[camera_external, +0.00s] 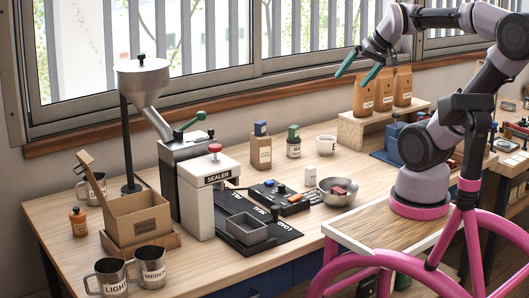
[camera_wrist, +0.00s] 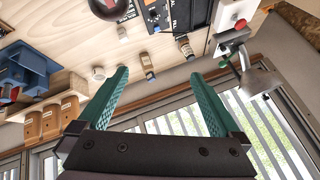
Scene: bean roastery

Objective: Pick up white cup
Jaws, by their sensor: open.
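In the wrist view my gripper (camera_wrist: 157,75) is open and tilted toward the table and window.
A metal bowl (camera_external: 338,196) stands in front of the cup. A green-lidded jar (camera_external: 293,148) and a blue-topped package (camera_external: 261,155) stand to its left. Brown bags (camera_external: 363,96) stand on a wooden riser (camera_external: 352,134) to its right. The sealer (camera_external: 212,205) is farther left.

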